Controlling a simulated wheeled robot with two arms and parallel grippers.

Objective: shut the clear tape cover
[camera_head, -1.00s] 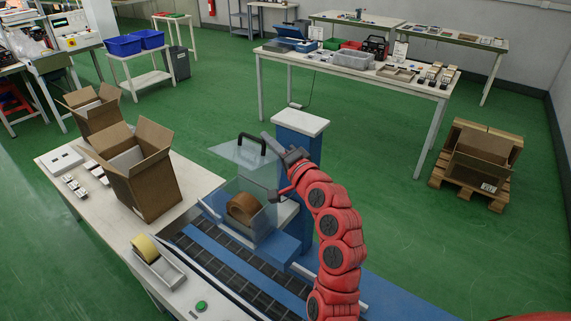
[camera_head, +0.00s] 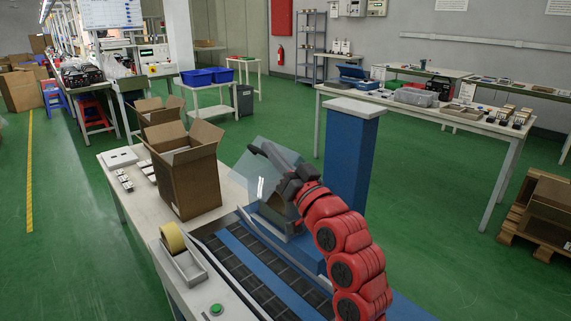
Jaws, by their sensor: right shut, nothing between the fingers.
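The clear tape cover (camera_head: 254,176) stands tilted up, open, over the tape unit beside the roller conveyor (camera_head: 262,278). My right gripper (camera_head: 266,152) is shut and empty, with its dark fingers at the upper edge of the cover. It overlaps the cover in the picture; whether it touches cannot be told. The cover's black handle cannot be told apart from the dark fingers. The brown tape roll inside the unit is mostly hidden behind the cover and my right arm. My left gripper is not in view.
A blue column (camera_head: 352,160) with a pale top stands just behind my right arm. An open cardboard box (camera_head: 186,180) stands left of the unit.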

